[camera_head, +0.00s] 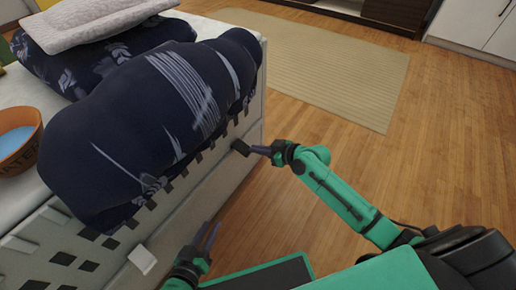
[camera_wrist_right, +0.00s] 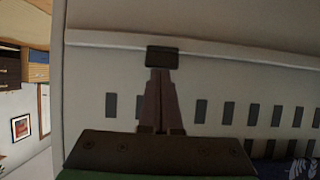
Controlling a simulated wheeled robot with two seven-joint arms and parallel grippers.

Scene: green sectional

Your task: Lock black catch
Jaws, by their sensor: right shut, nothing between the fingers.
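The black catch (camera_head: 240,147) is a small dark block on the side of a white crate (camera_head: 228,178), near its far end. In the right wrist view the black catch (camera_wrist_right: 162,57) sits straight ahead, on a ledge line above a row of dark slots. My right gripper (camera_head: 252,149) is shut and empty, its fingertips right at the catch; the fingertips in the wrist view (camera_wrist_right: 160,74) meet its lower edge, and I cannot tell if they press on it. My left gripper (camera_head: 212,228) is open and empty beside the crate's near part.
A white catch (camera_head: 142,260) sticks out from the crate's near side. A dark blue patterned cushion (camera_head: 150,110) lies on top and overhangs the side. An orange water bowl (camera_head: 30,152) stands at the left. The wooden floor (camera_head: 440,150) at right is clear, with a beige rug (camera_head: 330,75).

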